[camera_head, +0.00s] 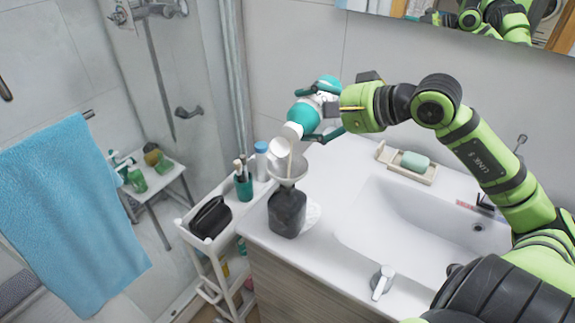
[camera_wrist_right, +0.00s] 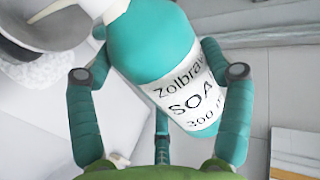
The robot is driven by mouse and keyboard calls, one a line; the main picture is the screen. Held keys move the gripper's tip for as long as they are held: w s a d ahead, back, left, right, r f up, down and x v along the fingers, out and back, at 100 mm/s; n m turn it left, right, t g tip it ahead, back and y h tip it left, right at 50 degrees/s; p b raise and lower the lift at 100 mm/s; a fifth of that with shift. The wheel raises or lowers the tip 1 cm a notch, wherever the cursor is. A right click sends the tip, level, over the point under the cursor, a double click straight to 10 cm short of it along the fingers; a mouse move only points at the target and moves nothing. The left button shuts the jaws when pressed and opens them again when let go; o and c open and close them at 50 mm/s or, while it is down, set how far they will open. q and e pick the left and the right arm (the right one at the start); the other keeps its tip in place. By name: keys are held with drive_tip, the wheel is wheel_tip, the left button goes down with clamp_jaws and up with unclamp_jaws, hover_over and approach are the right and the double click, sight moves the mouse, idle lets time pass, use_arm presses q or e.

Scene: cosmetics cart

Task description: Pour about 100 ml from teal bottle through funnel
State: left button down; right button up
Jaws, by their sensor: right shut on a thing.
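My right gripper (camera_head: 322,112) is shut on the teal bottle (camera_head: 303,112). The bottle is tilted, with its white neck down and to the left, above the grey funnel (camera_head: 287,170). A thin cream-coloured stream (camera_head: 290,160) runs from the bottle's mouth into the funnel. The funnel sits upright in the neck of a dark grey container (camera_head: 287,215) on the counter. In the right wrist view the bottle (camera_wrist_right: 155,45) lies between the fingers (camera_wrist_right: 160,95), its soap label showing, with part of the funnel (camera_wrist_right: 60,40) at top left. My left gripper is not in view.
The white counter (camera_head: 330,270) has a basin (camera_head: 410,225) and a soap dish (camera_head: 390,165) to the right. A white cart (camera_head: 200,255) at left holds a black pouch (camera_head: 210,217), a teal cup (camera_head: 243,187) and a blue-capped bottle (camera_head: 261,160), close to the container.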

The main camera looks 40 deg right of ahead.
sight(312, 99)
drive_tip(key=shift+s+a+r+n+t+h+b, duration=0.1)
drive_tip(key=shift+a+r+n+t+h+b, duration=0.25)
drive_tip(key=shift+b, duration=0.75)
drive_tip(key=shift+s+d+r+n+t+h+b, duration=0.1)
drive_tip(key=shift+r+n+h+b, duration=0.3)
drive_tip(key=shift+b, duration=0.65)
drive_tip(key=shift+a+r+n+t+h+b, duration=0.2)
drive_tip(key=shift+r+n+b, duration=0.35)
drive_tip(key=shift+b, duration=0.55)
drive_tip(key=shift+s+a+r+n+b, duration=0.15)
drive_tip(key=shift+r+n+b, duration=0.15)
drive_tip(key=shift+b, duration=0.55)
drive_tip(key=shift+a+r+h, duration=0.1)
drive_tip(key=shift+r+h, duration=0.15)
drive_tip(key=shift+r, duration=0.05)
idle(0.3)
